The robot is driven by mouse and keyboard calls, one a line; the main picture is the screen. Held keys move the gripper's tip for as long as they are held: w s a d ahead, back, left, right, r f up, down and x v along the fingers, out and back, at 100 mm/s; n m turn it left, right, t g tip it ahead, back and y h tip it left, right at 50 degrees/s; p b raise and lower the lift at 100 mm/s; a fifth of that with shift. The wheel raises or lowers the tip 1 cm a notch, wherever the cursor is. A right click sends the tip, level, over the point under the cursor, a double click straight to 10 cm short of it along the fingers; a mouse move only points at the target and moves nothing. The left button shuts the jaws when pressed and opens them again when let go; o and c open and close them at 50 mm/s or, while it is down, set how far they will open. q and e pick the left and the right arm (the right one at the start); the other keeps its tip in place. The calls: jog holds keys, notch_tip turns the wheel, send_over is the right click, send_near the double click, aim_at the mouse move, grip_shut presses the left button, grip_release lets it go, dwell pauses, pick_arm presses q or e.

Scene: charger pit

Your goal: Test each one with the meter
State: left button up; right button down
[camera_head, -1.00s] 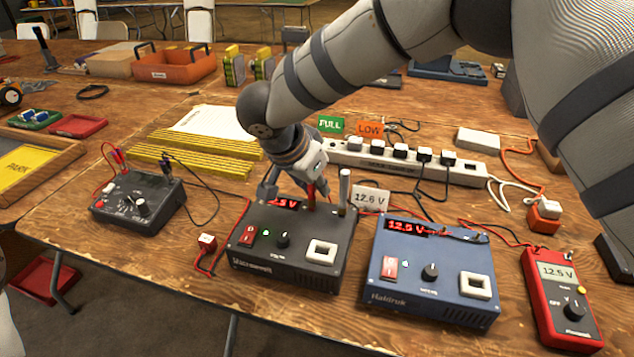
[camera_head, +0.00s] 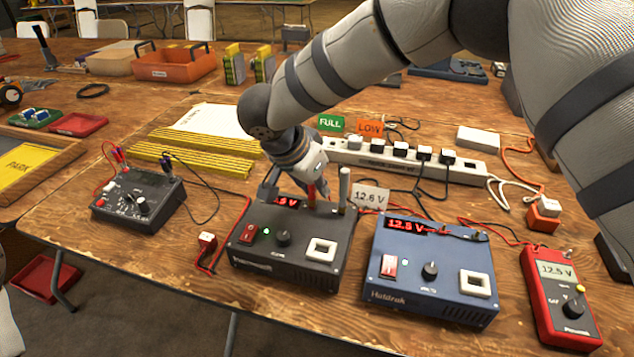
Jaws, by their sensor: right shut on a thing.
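My right gripper (camera_head: 311,190) reaches down from the upper right to the back edge of the black charger (camera_head: 262,255). It is shut on a red probe (camera_head: 312,196), whose tip is at or near the charger's back terminals; I cannot tell whether it touches. The fingers partly hide the black charger's red display. The blue charger (camera_head: 382,290) stands to its right, with a lit red display that seems to read 12.5 V. The red meter (camera_head: 545,307) lies at the far right and shows about 12.5 V.
A dark box with a dial (camera_head: 137,205) and clip leads stands at left. A white power strip (camera_head: 465,170) lies behind the chargers. FULL (camera_head: 331,123) and LOW (camera_head: 370,128) signs stand near it. A 12.6 V card (camera_head: 371,197) stands behind the chargers. Loose cables cross the table.

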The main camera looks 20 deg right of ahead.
jog(key=c, duration=1.6)
grip_release()
jog(key=shift+o, duration=0.4)
jog(key=shift+o, duration=1.4)
jog(key=shift+r+p, duration=0.35)
jog(key=shift+r, duration=1.2)
pick_arm(q)
jog(key=shift+w+r+t+p, duration=0.35)
jog(key=shift+w+r+t, duration=0.05)
jog(key=shift+w+r, duration=0.55)
pick_arm(e)
notch_tip(320, 180, up, 4)
jog(key=shift+r, duration=0.2)
